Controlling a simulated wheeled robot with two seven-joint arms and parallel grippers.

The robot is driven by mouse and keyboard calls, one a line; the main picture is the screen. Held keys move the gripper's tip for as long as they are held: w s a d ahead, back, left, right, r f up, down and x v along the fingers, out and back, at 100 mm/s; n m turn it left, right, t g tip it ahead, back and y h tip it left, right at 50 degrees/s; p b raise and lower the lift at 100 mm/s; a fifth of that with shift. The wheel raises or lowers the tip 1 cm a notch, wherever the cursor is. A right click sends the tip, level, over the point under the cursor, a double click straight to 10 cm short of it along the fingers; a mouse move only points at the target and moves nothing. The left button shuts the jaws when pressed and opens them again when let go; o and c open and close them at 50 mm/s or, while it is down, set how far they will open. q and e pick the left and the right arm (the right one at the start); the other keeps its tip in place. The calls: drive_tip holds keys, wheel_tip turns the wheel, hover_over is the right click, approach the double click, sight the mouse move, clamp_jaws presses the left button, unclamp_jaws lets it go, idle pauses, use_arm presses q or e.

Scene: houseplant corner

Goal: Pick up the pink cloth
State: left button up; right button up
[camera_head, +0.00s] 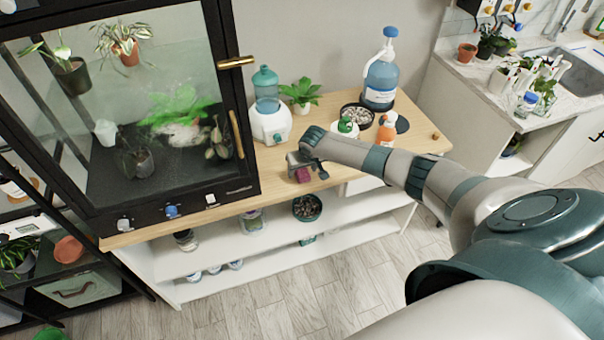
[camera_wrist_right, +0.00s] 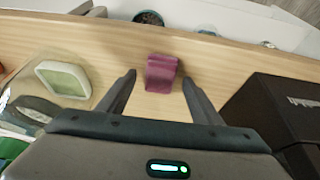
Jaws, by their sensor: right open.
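The pink cloth (camera_wrist_right: 161,73) is a small folded magenta bundle on the wooden counter (camera_wrist_right: 60,35). In the head view the cloth (camera_head: 302,174) lies near the counter's front edge, partly covered by my right gripper (camera_head: 306,168). In the right wrist view my right gripper (camera_wrist_right: 158,90) is open, with one finger on each side of the cloth. The cloth sits around and just beyond the fingertips, and no finger clearly touches it. My left gripper is not in view.
A black-framed glass plant cabinet (camera_head: 248,170) stands left of the cloth. A white-based water dispenser (camera_head: 271,127), a green-topped bottle (camera_head: 346,127), an orange spray bottle (camera_head: 386,130) and a large blue bottle (camera_head: 381,80) stand behind. Open shelves (camera_head: 280,263) lie below.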

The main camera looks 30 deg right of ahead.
sight(303, 172)
drive_tip(key=c, duration=1.2)
drive_tip(key=shift+r, duration=0.2)
drive_tip(key=shift+r+b, duration=0.35)
drive_tip(key=shift+r, duration=0.2)
wheel_tip(303, 172, up, 2)
drive_tip(key=shift+r+b, duration=0.1)
drive_tip(key=shift+b, duration=0.45)
drive_tip(key=shift+s+d+r+b, duration=0.95)
drive_tip(key=shift+s+d+r, duration=0.9)
drive_tip(key=shift+s+d, duration=0.25)
drive_tip(key=shift+s+d+r+b, duration=0.95)
drive_tip(key=shift+s+d+r, duration=0.9)
drive_tip(key=shift+s+d, duration=0.2)
